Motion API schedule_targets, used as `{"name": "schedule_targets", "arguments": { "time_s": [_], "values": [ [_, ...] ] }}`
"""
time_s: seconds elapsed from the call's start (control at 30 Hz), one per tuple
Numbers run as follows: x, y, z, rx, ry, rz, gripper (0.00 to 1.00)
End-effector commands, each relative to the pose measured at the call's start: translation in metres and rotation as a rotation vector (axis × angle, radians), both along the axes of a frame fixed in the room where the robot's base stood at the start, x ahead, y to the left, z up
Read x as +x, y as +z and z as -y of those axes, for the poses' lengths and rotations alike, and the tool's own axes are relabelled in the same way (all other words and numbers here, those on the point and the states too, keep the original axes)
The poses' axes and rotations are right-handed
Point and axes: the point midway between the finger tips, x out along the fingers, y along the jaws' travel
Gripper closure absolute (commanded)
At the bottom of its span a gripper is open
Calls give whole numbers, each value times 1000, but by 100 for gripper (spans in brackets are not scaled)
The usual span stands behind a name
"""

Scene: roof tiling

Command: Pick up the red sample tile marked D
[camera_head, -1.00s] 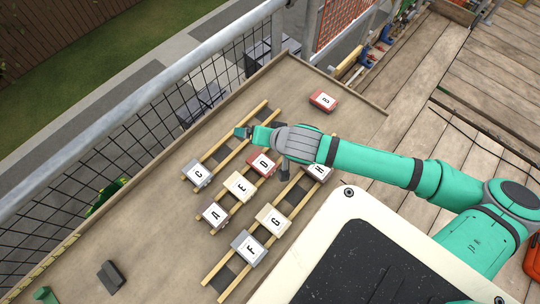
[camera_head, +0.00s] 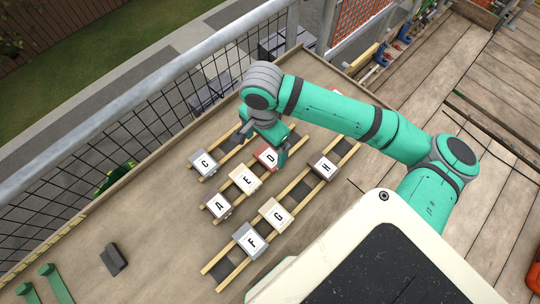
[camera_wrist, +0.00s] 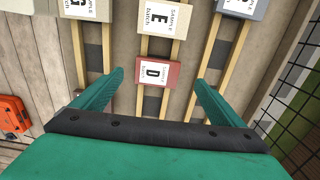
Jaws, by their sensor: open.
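The red tile marked D (camera_head: 267,155) lies on a pair of wooden battens, partly covered by my gripper in the head view. In the wrist view the red D tile (camera_wrist: 153,86) lies ahead, between the two fingers in the picture. My gripper (camera_wrist: 159,77) is open and empty, with one green finger to each side of the tile. In the head view my gripper (camera_head: 264,143) points down over the tile. I cannot tell the exact height of the fingertips above it.
The cream E tile (camera_head: 245,179) lies beside D on the same battens. The grey C tile (camera_head: 203,163), A tile (camera_head: 217,205), H tile (camera_head: 323,166), G tile (camera_head: 276,214) and F tile (camera_head: 250,240) lie around. A dark block (camera_head: 113,258) sits front left.

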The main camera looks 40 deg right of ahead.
Motion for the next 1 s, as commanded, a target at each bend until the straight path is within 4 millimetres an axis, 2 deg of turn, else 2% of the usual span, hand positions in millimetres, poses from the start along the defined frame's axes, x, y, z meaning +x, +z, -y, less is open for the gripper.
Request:
{"name": "schedule_targets", "arguments": {
  "time_s": [0.27, 0.43, 0.6, 0.87, 0.93, 1.0],
  "values": [
    [-2, -20, 3, 1, 0, -1, 8],
    [-6, -43, 13, 0, -2, -2, 8],
    [-5, -60, 12, 0, 1, 0, 8],
    [-5, -63, 12, -1, 1, 1, 8],
    [-5, -63, 12, -1, 1, 1, 20],
    [-5, -63, 12, -1, 2, 1, 36]
  ]
}}
